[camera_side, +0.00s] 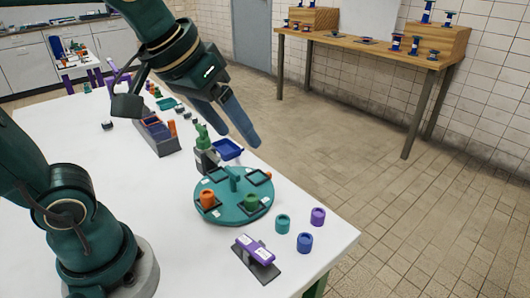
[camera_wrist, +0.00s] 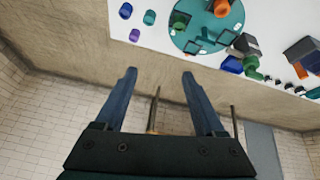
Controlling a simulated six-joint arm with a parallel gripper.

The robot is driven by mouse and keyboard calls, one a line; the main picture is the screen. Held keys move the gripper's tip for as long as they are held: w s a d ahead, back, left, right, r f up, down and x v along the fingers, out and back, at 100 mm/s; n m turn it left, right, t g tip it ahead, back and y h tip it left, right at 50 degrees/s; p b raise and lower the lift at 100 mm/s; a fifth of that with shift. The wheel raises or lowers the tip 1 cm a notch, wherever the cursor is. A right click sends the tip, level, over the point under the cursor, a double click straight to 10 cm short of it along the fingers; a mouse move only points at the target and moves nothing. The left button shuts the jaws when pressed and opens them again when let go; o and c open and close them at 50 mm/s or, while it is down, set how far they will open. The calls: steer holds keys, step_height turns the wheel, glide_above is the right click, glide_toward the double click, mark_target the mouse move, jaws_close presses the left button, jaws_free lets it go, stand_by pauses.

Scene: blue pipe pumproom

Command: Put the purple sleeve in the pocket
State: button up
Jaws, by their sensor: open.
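The purple sleeve (camera_side: 318,216) stands on the white table near its right edge; it also shows at the upper left of the wrist view (camera_wrist: 134,35). A round teal turntable (camera_side: 234,214) has square dark pockets around a central post. Its two far pockets (camera_side: 217,175) (camera_side: 257,177) look empty. An orange sleeve (camera_side: 208,198) and a green sleeve (camera_side: 251,202) sit in the near pockets. My gripper (camera_side: 240,140) is open and empty, raised above and behind the turntable. In the wrist view my gripper (camera_wrist: 159,73) has nothing between its fingers.
A teal sleeve (camera_side: 282,223) and a blue sleeve (camera_side: 304,242) stand close to the purple one. A dark block with a purple top (camera_side: 256,250) lies at the front.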

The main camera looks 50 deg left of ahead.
steer(key=w+d+f+g, duration=0.1)
steer(key=w+d, duration=0.1)
steer(key=w, duration=0.5)
steer(key=g, duration=0.3)
glide_above(318, 212)
step_height(318, 212, down, 11)
steer(key=shift+a+f, duration=0.15)
steer(key=shift+f, duration=0.05)
steer(key=f, duration=0.6)
steer(key=shift+s+d+f, duration=0.1)
steer(key=shift+d+f, duration=0.1)
steer(key=shift+f, duration=0.65)
jaws_close()
